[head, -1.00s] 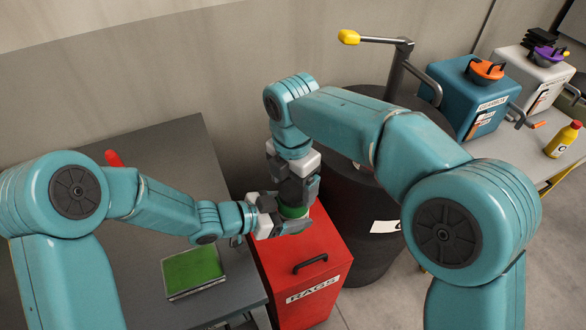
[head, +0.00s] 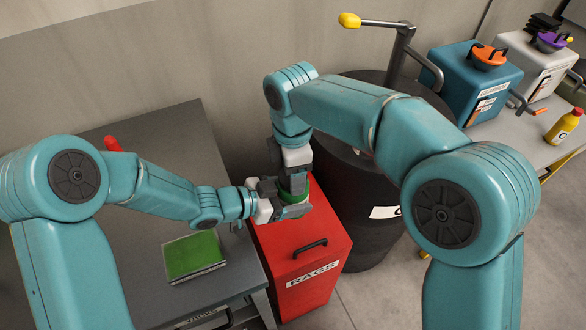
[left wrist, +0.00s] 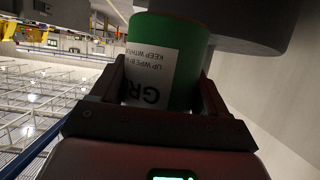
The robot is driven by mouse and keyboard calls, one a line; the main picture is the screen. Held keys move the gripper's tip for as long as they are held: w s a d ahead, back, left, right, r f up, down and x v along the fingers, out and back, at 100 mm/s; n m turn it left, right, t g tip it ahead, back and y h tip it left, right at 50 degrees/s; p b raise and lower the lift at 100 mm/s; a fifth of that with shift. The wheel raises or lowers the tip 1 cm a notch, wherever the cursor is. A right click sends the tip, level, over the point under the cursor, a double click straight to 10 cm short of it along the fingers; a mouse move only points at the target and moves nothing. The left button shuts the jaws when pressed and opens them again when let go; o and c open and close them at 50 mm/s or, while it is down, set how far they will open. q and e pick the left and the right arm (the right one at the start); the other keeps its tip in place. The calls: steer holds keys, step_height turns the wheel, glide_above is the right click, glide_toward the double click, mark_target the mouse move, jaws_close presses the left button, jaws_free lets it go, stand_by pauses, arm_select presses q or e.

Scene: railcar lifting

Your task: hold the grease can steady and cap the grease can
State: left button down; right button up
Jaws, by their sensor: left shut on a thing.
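The grease can (left wrist: 180,60) is a green cylinder with a white label reading "GR". In the left wrist view it stands between the fingers of my left gripper (left wrist: 160,100), which is shut on it. In the head view a green part of the can (head: 316,191) shows above the red bin, mostly hidden by both grippers. My left gripper (head: 280,207) reaches it from the left. My right gripper (head: 293,188) points down at the can's top from above; its fingertips are hidden, so its opening and any cap in it cannot be made out.
The red RAGS bin (head: 318,262) stands just below the grippers. A dark drum (head: 355,225) is close on the right. The grey table (head: 140,250) on the left holds a green pad (head: 194,256) and a red item (head: 112,143). Boxes and a yellow bottle (head: 564,126) stand far right.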

steer(key=m, duration=0.7)
steer(key=o, duration=1.2)
steer(key=shift+r, duration=2.25)
